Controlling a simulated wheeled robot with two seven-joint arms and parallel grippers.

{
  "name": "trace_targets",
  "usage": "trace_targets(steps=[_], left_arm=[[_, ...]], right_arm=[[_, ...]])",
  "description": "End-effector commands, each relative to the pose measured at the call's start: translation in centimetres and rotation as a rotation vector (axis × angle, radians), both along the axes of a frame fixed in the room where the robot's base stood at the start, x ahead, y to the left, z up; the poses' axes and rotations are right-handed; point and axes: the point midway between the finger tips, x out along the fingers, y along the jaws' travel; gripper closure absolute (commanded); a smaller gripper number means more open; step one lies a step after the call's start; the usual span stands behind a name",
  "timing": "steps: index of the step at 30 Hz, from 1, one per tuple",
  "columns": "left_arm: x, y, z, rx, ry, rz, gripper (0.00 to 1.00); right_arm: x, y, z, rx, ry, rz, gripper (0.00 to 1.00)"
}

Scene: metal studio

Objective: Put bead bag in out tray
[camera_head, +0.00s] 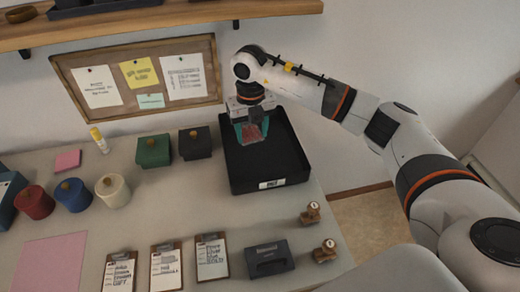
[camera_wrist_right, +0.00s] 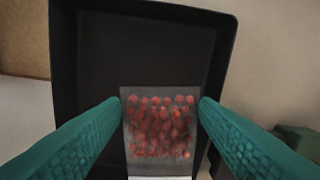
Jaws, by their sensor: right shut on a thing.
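The bead bag (camera_wrist_right: 159,125) is a small clear bag of red beads. In the right wrist view it sits between the two teal fingers of my right gripper (camera_wrist_right: 160,103), which is shut on it. In the head view the bag (camera_head: 252,132) and gripper (camera_head: 251,126) are over the far left part of the black out tray (camera_head: 246,186), which has a white label on its front. The tray also shows below the bag in the right wrist view (camera_wrist_right: 135,45). I cannot tell whether the bag touches the tray floor. My left gripper is not in view.
A green box (camera_head: 153,151) and a black box (camera_head: 195,143) stand left of the tray. Red (camera_head: 34,202), blue (camera_head: 72,195) and white (camera_head: 113,190) lidded pots are farther left. Clipboards (camera_head: 212,257), a dark holder (camera_head: 269,259) and wooden stamps (camera_head: 324,251) lie in front.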

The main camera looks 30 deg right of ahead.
Motion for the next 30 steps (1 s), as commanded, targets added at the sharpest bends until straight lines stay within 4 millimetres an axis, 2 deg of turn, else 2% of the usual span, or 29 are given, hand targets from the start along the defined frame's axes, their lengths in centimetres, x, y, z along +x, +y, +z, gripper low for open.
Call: trace_targets(steps=[3, 6, 13, 20, 25, 30], left_arm=[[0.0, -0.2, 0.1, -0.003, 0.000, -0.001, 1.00], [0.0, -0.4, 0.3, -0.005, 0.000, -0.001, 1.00], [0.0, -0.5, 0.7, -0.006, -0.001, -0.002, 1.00], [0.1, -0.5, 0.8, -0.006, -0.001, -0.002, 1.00], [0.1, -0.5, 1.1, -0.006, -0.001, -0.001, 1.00], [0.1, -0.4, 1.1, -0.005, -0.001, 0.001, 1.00]], right_arm=[[0.5, -0.2, 0.0, 0.001, 0.001, -0.108, 0.66], [0.5, -0.3, -1.1, 0.000, 0.005, -0.143, 0.66], [0.5, -0.3, -5.2, -0.001, 0.004, -0.144, 0.66], [0.5, -0.3, -7.1, -0.001, 0.004, -0.143, 0.66], [0.5, -0.3, -9.5, 0.000, 0.004, -0.142, 0.66], [0.6, -0.3, -9.9, -0.001, 0.000, -0.142, 0.66]])
